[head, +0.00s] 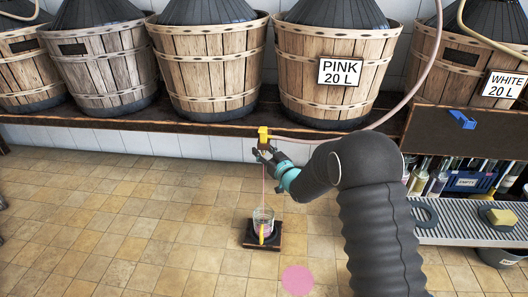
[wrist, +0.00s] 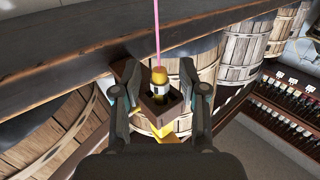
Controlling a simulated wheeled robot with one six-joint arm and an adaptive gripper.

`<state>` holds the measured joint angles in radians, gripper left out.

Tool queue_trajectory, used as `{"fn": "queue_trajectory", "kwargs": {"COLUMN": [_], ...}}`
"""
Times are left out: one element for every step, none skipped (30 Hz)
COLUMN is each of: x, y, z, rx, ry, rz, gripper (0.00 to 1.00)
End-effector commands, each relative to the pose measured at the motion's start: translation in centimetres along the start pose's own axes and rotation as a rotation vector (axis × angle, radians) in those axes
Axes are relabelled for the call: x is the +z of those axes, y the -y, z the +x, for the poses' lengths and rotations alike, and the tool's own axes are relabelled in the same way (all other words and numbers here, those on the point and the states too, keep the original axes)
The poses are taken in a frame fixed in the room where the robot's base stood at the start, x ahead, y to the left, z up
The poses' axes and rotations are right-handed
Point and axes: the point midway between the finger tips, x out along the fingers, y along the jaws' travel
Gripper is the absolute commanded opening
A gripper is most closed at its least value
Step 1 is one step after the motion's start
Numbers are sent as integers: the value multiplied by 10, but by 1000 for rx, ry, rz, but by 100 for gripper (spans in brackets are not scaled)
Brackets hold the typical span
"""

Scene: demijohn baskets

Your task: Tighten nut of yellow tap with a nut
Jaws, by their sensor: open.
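The yellow tap (head: 263,133) sits at the front edge of the dark shelf, below the baskets. In the wrist view, a yellow cylindrical part with a pale band (wrist: 159,80) stands in a dark square-edged piece (wrist: 160,110), with more yellow (wrist: 170,136) below. I cannot tell which part is the nut. My gripper (head: 262,151) is just below the tap. In the wrist view my gripper (wrist: 160,98) is open, its fingers on both sides of the dark piece with gaps. A thin line runs from the tap down to a glass jug (head: 263,217).
The jug, with pink in it, stands on a dark stand (head: 261,247). A pink spot (head: 298,280) lies on the tiles. A pale hose (head: 397,108) curves from the tap up right. A basket labelled PINK 20 L (head: 335,75) stands above. Floor at left is clear.

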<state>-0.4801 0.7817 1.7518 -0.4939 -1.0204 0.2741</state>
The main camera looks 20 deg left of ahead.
Motion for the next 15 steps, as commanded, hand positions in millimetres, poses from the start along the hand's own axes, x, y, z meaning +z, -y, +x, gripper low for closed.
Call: {"fn": "queue_trajectory", "kwargs": {"x": [0,0,0,0,0,0,0,0,0,0,0,0,0,0,0], "y": [0,0,0,0,0,0,0,0,0,0,0,0,0,0,0], "z": [1,1,2,2,2,1,1,1,1,1,1,1,1,1,1], "rx": [0,0,0,0,0,0,0,0,0,0,0,0,0,0,0], "ry": [0,0,0,0,0,0,0,0,0,0,0,0,0,0,0], "rz": [0,0,0,0,0,0,0,0,0,0,0,0,0,0,0], "gripper": [43,43,43,43,43,43,43,43,35,28,20,10,3,0,0]}}
